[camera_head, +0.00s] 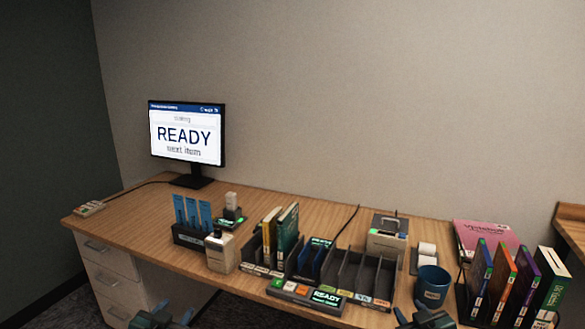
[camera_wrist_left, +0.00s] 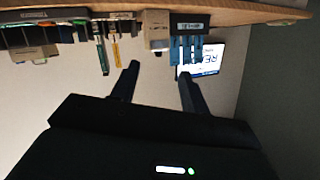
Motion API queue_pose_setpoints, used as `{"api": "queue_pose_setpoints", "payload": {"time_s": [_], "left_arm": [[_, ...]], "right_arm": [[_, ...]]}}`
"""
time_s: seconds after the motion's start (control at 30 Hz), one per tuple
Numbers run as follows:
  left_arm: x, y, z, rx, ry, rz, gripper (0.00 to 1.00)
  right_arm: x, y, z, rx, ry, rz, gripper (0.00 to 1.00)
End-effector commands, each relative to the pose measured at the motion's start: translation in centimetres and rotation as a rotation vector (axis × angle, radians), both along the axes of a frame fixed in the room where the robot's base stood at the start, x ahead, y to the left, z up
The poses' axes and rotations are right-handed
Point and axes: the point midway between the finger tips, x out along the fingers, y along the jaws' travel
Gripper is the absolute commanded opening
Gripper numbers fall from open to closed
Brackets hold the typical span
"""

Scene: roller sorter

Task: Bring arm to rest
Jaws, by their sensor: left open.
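My left gripper (camera_head: 175,309) is at the bottom edge of the head view, in front of the desk's near edge, open and empty. Its two spread fingers (camera_wrist_left: 158,75) also show in the left wrist view, where the scene is upside down and nothing is between them. My right gripper (camera_head: 408,309) is at the bottom edge further right, near the blue mug. Its two finger tips look apart with nothing between them; most of that arm is out of view.
The wooden desk (camera_head: 130,212) holds a monitor (camera_head: 187,133) reading READY, a bottle (camera_head: 222,252), a dark slotted sorter (camera_head: 360,274) with books, a blue mug (camera_head: 432,286), and upright books (camera_head: 505,285) at right. Free room lies at the desk's left.

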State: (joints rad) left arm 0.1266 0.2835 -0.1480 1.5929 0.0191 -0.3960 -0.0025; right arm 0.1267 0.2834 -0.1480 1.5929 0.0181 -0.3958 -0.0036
Motion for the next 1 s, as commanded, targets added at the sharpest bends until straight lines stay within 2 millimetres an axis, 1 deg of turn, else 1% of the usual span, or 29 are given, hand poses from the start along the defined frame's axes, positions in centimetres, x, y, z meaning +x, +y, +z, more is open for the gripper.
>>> {"api": "queue_pose_setpoints", "payload": {"time_s": [0.03, 0.07, 0.1, 0.17, 0.2, 0.27, 0.3, 0.4, 0.5, 0.6, 0.67, 1.0], "left_arm": [[-2.9, -1.6, -2.6, -0.019, 0.045, -0.023, 0.45], [-4.6, -2.6, -3.8, -0.032, 0.068, -0.036, 0.45], [-7.0, -3.8, -5.3, -0.048, 0.1, -0.052, 0.45], [-10.7, -5.6, -7.2, -0.078, 0.147, -0.074, 0.45], [-13.2, -6.7, -8.2, -0.099, 0.178, -0.086, 0.45], [-16.8, -8.2, -9.4, -0.129, 0.222, -0.101, 0.45], [-19.0, -9.1, -9.9, -0.15, 0.249, -0.108, 0.45], [-23.5, -10.7, -10.6, -0.194, 0.305, -0.118, 0.45], [-26.5, -11.8, -10.7, -0.227, 0.342, -0.121, 0.45], [-28.1, -12.3, -10.7, -0.243, 0.361, -0.121, 0.45], [-28.5, -12.4, -10.7, -0.248, 0.367, -0.121, 0.45], [-28.5, -12.4, -10.8, -0.248, 0.368, -0.122, 0.45]], "right_arm": [[-2.9, 1.6, -2.6, 0.02, 0.045, 0.024, 0.36], [-4.6, 2.6, -3.8, 0.031, 0.068, 0.036, 0.36], [-7.0, 3.8, -5.2, 0.05, 0.099, 0.052, 0.36], [-10.7, 5.6, -7.2, 0.079, 0.148, 0.074, 0.36], [-13.2, 6.7, -8.2, 0.1, 0.179, 0.086, 0.36], [-16.8, 8.2, -9.4, 0.131, 0.223, 0.101, 0.36], [-19.0, 9.1, -9.9, 0.152, 0.249, 0.107, 0.36], [-23.5, 10.7, -10.6, 0.196, 0.305, 0.117, 0.36], [-26.5, 11.8, -10.8, 0.229, 0.343, 0.12, 0.36], [-28.1, 12.3, -10.7, 0.245, 0.363, 0.121, 0.36], [-28.5, 12.4, -10.7, 0.249, 0.368, 0.121, 0.36], [-28.5, 12.4, -10.8, 0.25, 0.369, 0.121, 0.36]]}}
